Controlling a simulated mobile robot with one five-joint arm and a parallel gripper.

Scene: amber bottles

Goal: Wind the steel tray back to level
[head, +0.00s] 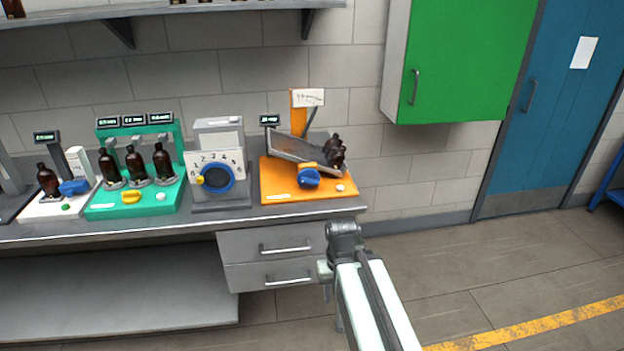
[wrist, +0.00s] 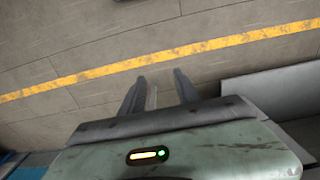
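The steel tray (head: 292,148) is on the orange station at the right end of the bench in the head view. It is tilted, with its left end high and its right end low. Dark amber bottles (head: 336,152) are bunched at its low end; their exact number is hard to tell. A blue knob (head: 309,178) is on the front of the orange base (head: 276,188). My gripper (wrist: 159,76) is open and empty over the floor in the wrist view, its two fingers apart. In the head view my arm is in front of the bench's right end, and the fingers cannot be made out.
Left of the orange station stand a grey dial unit (head: 218,172), a green bottle station (head: 130,200) and a white station (head: 60,207). A green wall cabinet (head: 465,65) hangs at the right. The floor (head: 440,265) right of the bench is clear.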

